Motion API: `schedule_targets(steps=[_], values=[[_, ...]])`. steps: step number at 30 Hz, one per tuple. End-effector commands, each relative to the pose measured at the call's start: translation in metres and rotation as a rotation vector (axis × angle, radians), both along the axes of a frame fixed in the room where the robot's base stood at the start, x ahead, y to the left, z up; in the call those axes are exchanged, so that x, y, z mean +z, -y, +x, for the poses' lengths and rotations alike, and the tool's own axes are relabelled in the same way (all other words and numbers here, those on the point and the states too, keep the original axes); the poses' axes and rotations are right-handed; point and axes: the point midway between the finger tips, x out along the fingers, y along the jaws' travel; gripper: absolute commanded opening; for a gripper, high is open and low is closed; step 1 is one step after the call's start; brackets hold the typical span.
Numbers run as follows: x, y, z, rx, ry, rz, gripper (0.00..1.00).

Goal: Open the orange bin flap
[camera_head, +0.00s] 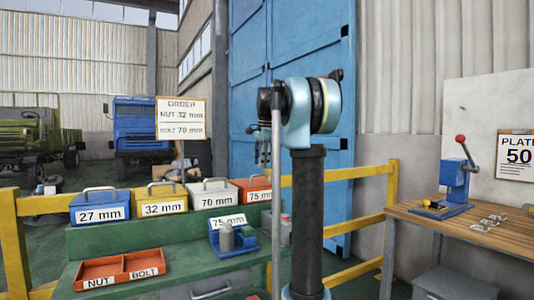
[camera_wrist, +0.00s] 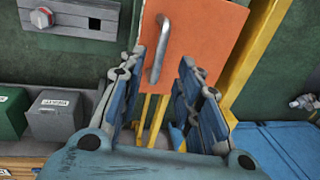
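My gripper (camera_wrist: 163,60) is open, with one blue finger on each side of the handle's lower part in the picture. I see no finger closed on the handle, and cannot tell how far off it is in depth. In the head view my gripper (camera_head: 263,152) hangs above the bin, partly hidden.
Blue (camera_head: 98,208), yellow (camera_head: 162,200) and white (camera_head: 212,197) bins stand left of the orange one. An orange tray (camera_head: 118,268) lies on the green bench. A yellow rail (camera_head: 362,180) runs behind. A wooden workbench (camera_head: 470,228) is at the right.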

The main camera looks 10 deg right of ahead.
Motion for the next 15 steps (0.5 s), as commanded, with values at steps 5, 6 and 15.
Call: schedule_targets(steps=[5,6,15], values=[[0.029,0.002,-0.006,0.0,0.0,0.0,0.31],[0.035,0.002,-0.007,0.0,0.0,0.0,0.31],[0.082,0.005,-0.015,0.0,0.0,0.0,0.31]])
